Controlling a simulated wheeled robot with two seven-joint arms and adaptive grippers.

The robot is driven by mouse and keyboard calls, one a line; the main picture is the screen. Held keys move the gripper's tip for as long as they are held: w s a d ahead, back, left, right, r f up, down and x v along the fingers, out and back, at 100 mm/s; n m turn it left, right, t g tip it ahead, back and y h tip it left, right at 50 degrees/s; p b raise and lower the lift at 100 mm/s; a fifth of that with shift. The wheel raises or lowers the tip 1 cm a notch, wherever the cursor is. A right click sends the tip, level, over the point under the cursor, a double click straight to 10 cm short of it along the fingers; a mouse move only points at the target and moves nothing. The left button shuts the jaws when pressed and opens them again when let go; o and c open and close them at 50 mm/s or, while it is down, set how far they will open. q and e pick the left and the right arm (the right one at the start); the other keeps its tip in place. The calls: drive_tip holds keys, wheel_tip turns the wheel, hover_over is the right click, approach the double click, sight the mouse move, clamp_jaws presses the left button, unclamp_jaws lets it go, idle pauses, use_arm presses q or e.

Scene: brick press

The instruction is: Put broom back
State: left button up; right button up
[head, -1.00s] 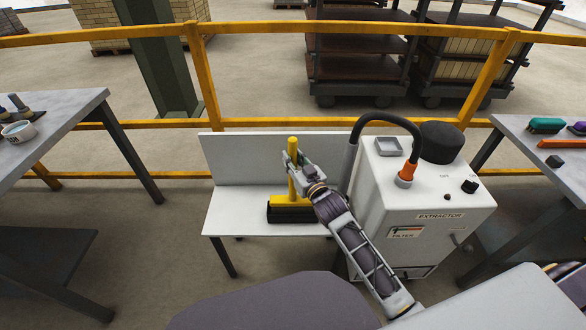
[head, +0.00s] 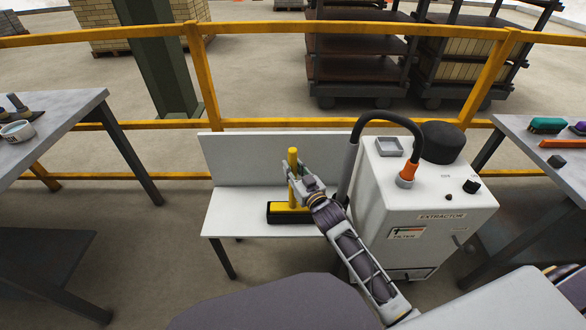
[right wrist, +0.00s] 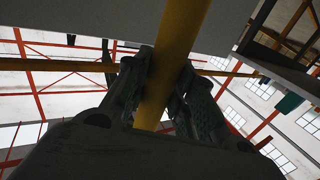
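The broom has a yellow handle (head: 292,157) standing upright over a white bench and a yellow head (head: 290,206). The head sits down in a black, box-like holder (head: 290,219) on the bench, with the black rim showing around the yellow. My right gripper (head: 296,174) is around the handle below its top. In the right wrist view the fingers (right wrist: 163,85) lie against both sides of the yellow handle (right wrist: 180,45). The broom's bristles are hidden. My left gripper is not in view.
The white bench (head: 235,215) has a raised back panel. A white extractor (head: 425,195) with a black hose stands close on the right. Side tables (head: 50,125) stand left and right (head: 545,165). A yellow railing (head: 260,123) runs behind.

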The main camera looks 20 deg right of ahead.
drive_tip(key=o, duration=0.5)
drive_tip(key=shift+c, duration=0.2)
drive_tip(key=shift+r, duration=0.1)
drive_tip(key=shift+s, duration=0.1)
